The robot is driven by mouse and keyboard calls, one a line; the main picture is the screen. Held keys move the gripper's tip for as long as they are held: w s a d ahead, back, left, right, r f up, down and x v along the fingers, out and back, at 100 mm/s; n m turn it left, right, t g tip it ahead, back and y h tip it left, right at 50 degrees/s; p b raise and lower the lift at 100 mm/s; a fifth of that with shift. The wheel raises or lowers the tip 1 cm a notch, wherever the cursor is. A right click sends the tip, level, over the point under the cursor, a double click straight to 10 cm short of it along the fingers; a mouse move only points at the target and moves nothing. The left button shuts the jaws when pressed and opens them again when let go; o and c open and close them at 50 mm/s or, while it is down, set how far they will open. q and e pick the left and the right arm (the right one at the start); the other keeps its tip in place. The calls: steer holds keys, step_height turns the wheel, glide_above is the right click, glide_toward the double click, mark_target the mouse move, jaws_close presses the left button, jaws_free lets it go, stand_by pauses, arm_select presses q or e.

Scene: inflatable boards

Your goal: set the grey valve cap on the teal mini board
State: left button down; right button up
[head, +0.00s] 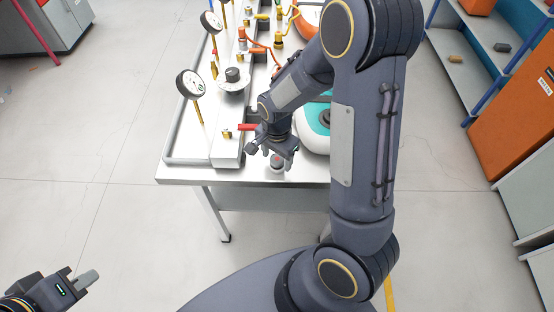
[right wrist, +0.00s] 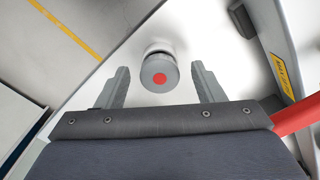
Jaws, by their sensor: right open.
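The grey valve cap (head: 277,161), round with a red dot on top, stands near the front edge of the metal table (head: 310,177). In the right wrist view the cap (right wrist: 160,73) sits between the two spread fingertips, with a gap on each side. My right gripper (head: 274,150) is open just above the cap, and it also shows in the right wrist view (right wrist: 160,68). The teal mini board (head: 314,118), teal and white, lies right of the gripper, partly hidden by my right arm. My left gripper (head: 86,279) is low at the left, away from the table; its jaw opening is unclear.
A gauge (head: 190,84) on a brass stem and a pump rig with a red handle (head: 247,127) stand left of my right gripper. Blue-framed shelves (head: 480,55) and an orange panel (head: 515,110) are at right. The table's front edge is close to the cap.

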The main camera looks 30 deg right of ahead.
steer(key=c, duration=1.1)
steer(key=shift+r, duration=0.1)
